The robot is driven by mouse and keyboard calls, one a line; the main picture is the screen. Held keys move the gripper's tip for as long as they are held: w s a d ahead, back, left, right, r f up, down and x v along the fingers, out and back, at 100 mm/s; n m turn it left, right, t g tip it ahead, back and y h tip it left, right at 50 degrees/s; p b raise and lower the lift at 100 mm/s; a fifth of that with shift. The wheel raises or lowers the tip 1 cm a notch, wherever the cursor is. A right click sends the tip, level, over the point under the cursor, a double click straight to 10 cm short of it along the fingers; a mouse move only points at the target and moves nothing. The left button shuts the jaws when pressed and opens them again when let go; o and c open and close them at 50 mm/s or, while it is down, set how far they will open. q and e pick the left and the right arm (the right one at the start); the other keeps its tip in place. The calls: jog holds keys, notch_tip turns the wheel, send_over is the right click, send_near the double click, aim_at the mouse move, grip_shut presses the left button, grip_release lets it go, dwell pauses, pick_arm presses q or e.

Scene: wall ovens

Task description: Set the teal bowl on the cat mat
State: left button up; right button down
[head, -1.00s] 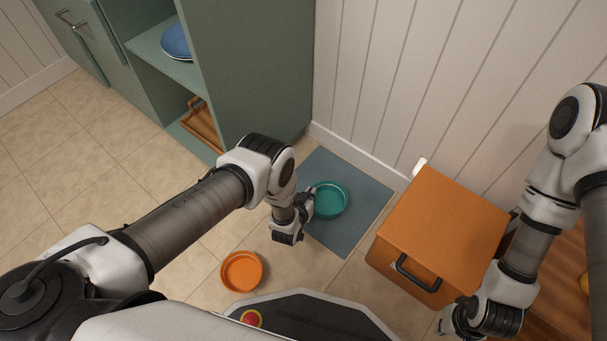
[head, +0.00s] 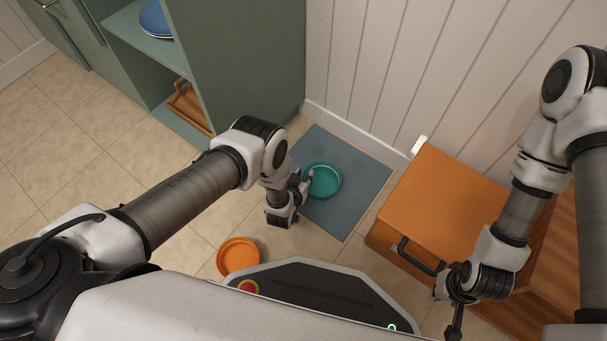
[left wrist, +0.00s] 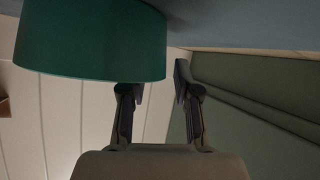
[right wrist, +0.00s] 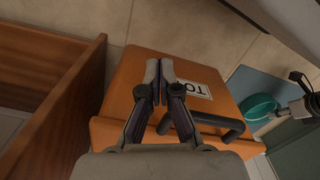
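The teal bowl (head: 324,181) sits upright on the blue-grey cat mat (head: 352,209), near its middle. My left gripper (head: 303,178) is low at the bowl's left rim. In the left wrist view, the bowl (left wrist: 85,45) looks upside down against the mat (left wrist: 245,22). There, the gripper's fingers (left wrist: 155,85) stand apart; one tip is hidden behind the bowl wall, the other shows just beside it. My right gripper (right wrist: 160,72) has its fingers together with nothing seen between them, above the orange box. The bowl also shows in the right wrist view (right wrist: 259,107).
An orange box (head: 445,207) with a black handle (head: 418,258) stands right of the mat. An orange bowl (head: 238,256) lies on the floor in front. A green cabinet (head: 250,60) and a white panelled wall (head: 400,70) close off the back.

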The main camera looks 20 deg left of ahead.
pick_arm(q)
jog(key=shift+r, duration=0.1)
jog(key=shift+s+r+p, duration=0.2)
jog(key=shift+s+p, duration=0.05)
jog(key=shift+p, duration=0.15)
jog(key=p+v, duration=0.5)
jog(key=v, duration=0.6)
jog(key=shift+s+p, duration=0.25)
jog(key=shift+p, duration=0.05)
jog(key=s+a+r+g+y, duration=0.1)
jog(key=s+a+r+g, duration=0.35)
jog(key=a, duration=0.25)
jog(key=s+a+r+g, duration=0.4)
jog(key=s+r+g, duration=0.4)
jog(key=s+r, duration=0.6)
notch_tip(320, 180, up, 35)
jog(key=s+p, duration=0.1)
jog(key=p, duration=3.5)
jog(key=shift+p, duration=0.4)
